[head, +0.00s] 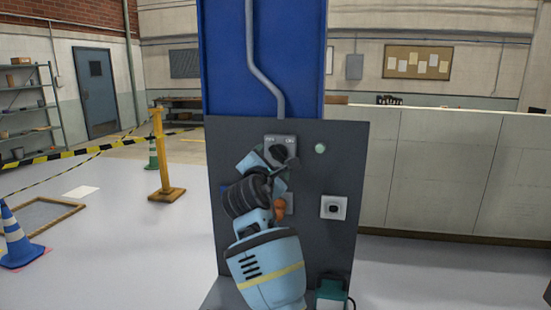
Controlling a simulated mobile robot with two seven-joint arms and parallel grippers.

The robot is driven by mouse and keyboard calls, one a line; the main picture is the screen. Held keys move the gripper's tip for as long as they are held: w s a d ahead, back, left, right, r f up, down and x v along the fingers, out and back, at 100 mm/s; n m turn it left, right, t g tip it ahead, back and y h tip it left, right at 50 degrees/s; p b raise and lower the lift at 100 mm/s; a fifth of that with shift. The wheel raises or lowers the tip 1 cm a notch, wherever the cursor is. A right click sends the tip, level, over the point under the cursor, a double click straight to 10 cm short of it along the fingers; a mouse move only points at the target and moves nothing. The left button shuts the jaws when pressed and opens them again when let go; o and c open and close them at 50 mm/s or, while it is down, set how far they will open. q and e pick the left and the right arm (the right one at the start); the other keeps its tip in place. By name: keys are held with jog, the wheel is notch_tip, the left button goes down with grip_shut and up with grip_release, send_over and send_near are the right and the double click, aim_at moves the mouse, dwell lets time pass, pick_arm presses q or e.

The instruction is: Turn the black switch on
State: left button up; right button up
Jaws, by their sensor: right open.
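The black switch (281,152) is a rotary knob on a grey plate with small lettering at its upper left and right, near the top of a dark grey panel (345,165). My right gripper (272,164) is open right in front of the switch, just below and left of its middle. Its fingers overlap the lower part of the knob, so I cannot tell whether they touch it or exactly where the knob points. My right arm comes up from below and covers the panel's lower left middle. My left gripper is not in view.
A pale green round button (320,148) is right of the switch. An orange knob (281,210), partly hidden by my arm, and a white plate with a black centre (333,207) sit lower. A green box (331,290) is at the bottom.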

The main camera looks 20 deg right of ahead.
aim_at(276, 157)
jog(key=x, duration=0.5)
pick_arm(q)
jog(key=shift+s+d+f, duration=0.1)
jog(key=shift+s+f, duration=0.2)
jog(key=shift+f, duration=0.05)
pick_arm(e)
jog(key=shift+c, duration=0.5)
jog(key=c, duration=0.9)
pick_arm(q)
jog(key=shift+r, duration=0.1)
